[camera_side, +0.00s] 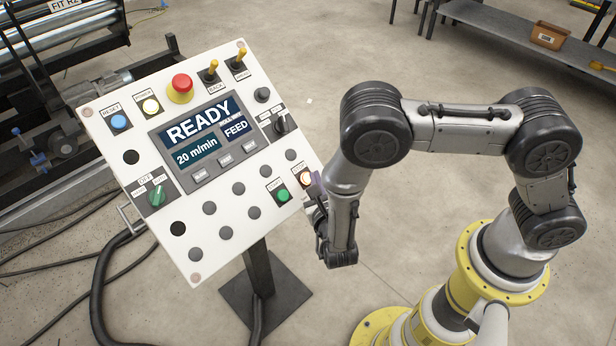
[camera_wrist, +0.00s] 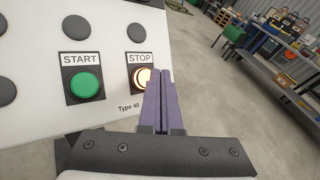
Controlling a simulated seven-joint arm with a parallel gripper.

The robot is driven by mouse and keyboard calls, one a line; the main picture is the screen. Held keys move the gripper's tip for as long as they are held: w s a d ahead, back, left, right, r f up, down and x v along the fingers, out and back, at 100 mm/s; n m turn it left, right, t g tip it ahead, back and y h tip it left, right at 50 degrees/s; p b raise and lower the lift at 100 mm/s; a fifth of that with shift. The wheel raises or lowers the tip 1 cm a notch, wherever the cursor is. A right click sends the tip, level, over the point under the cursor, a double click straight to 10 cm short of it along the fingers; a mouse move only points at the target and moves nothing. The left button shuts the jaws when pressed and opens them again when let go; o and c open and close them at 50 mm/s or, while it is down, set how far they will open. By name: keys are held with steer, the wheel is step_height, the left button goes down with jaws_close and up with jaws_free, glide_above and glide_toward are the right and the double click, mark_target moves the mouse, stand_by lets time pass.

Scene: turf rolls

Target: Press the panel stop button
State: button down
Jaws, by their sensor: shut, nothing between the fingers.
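The stop button (camera_wrist: 142,77) is round and lit pale orange-white under a STOP label at the panel's right edge. In the wrist view my gripper (camera_wrist: 161,75) has its two purple fingers together and empty, and they cover the button's right part. Whether the fingertips touch the button I cannot tell. In the side view the stop button (camera_side: 305,177) shows just beside my gripper (camera_side: 314,188) at the panel's lower right. The white control panel (camera_side: 225,215) is tilted on a post, and its screen (camera_side: 205,140) reads READY, 20 m/min and FEED.
The green start button (camera_wrist: 84,85) sits just left of the stop button. A red mushroom button (camera_side: 180,88), toggles and knobs stand out from the panel. Cables (camera_side: 98,285) lie on the floor at left. A metal shelf (camera_side: 510,35) with boxes stands at the back right.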

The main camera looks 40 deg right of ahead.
steer(key=shift+s+r, duration=0.8)
steer(key=shift+r, duration=0.2)
steer(key=shift+s+r, duration=0.8)
steer(key=shift+r, duration=0.15)
